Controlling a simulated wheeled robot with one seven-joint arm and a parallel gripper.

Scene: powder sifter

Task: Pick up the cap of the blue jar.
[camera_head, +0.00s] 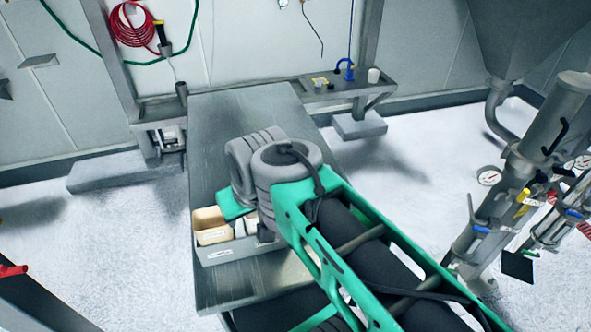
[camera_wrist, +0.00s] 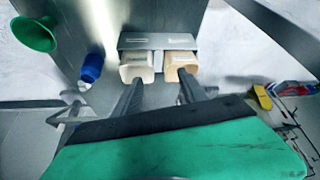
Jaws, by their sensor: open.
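A blue cylindrical object (camera_wrist: 92,69), likely the blue jar or its cap, shows left of my gripper in the wrist view, with a small pale part at its lower end. I cannot tell cap from jar at this size. My gripper (camera_wrist: 160,76) is open, its two dark fingers apart, pointing toward a grey bin with cream containers. In the head view my arm hides the gripper, and I do not see the blue jar there.
The grey bin (camera_head: 235,253) stands on the long steel table (camera_head: 222,125), holding a cream container (camera_head: 211,226) and white items. A green funnel (camera_wrist: 37,34) is beyond the blue object. Steel pipework (camera_head: 540,140) stands at right. The table's far part is clear.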

